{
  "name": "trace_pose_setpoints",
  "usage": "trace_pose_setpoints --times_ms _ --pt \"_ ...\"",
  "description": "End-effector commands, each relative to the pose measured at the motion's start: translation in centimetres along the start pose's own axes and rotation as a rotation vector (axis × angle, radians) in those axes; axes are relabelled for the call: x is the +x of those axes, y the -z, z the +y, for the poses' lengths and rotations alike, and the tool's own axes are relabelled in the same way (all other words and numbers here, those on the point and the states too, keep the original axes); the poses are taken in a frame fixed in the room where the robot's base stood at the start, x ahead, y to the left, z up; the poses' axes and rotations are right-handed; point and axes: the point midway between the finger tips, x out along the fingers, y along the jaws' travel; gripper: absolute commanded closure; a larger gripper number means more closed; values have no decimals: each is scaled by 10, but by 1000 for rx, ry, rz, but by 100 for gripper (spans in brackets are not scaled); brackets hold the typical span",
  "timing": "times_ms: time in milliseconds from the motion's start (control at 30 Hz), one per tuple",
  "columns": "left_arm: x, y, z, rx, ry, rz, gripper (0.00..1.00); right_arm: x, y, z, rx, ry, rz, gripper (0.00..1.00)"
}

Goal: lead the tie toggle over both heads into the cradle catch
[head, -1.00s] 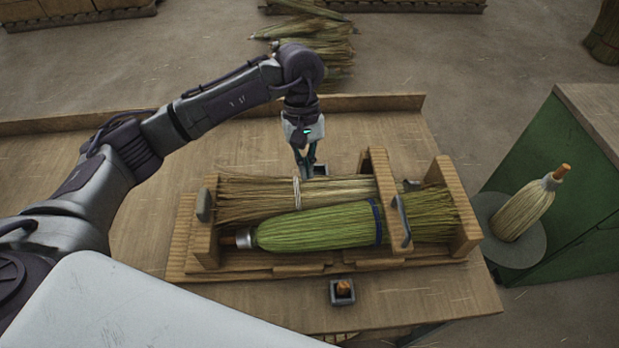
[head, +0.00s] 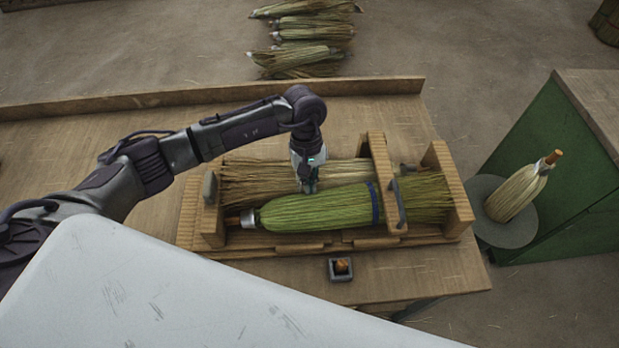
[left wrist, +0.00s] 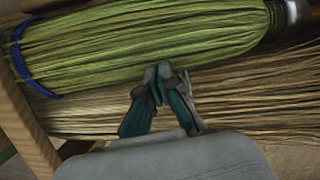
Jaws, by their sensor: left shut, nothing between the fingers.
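A green broom head (head: 315,210) with a blue band (head: 376,203) and a tan broom head (head: 250,178) lie side by side in the wooden cradle (head: 460,195). My left gripper (head: 309,190) is over the heads, near the seam between them. In the left wrist view its fingertips (left wrist: 164,74) are together and empty, close to the edge of the green head (left wrist: 150,42). The tan head also shows there (left wrist: 260,105). A small grey block with an orange-brown piece (head: 341,267) sits on the table in front; I cannot tell whether that is the toggle. My right gripper is not in view.
The cradle's inner upright (head: 382,180) stands right of the gripper. The table (head: 110,135) is clear behind and left of the cradle. A pale broom (head: 520,190) stands on a grey disc at the right. Several brooms (head: 303,35) lie on the floor behind.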

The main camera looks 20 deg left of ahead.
Motion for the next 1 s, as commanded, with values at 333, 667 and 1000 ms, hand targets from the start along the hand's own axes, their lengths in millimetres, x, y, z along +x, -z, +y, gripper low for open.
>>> trace_pose_setpoints --times_ms 333,667,1000 --pt "8 -13 0 4 0 1 100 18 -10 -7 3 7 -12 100" --pt "5 -18 0 0 2 -2 100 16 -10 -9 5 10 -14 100" --pt "-40 -24 5 -6 -3 2 100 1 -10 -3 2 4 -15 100"
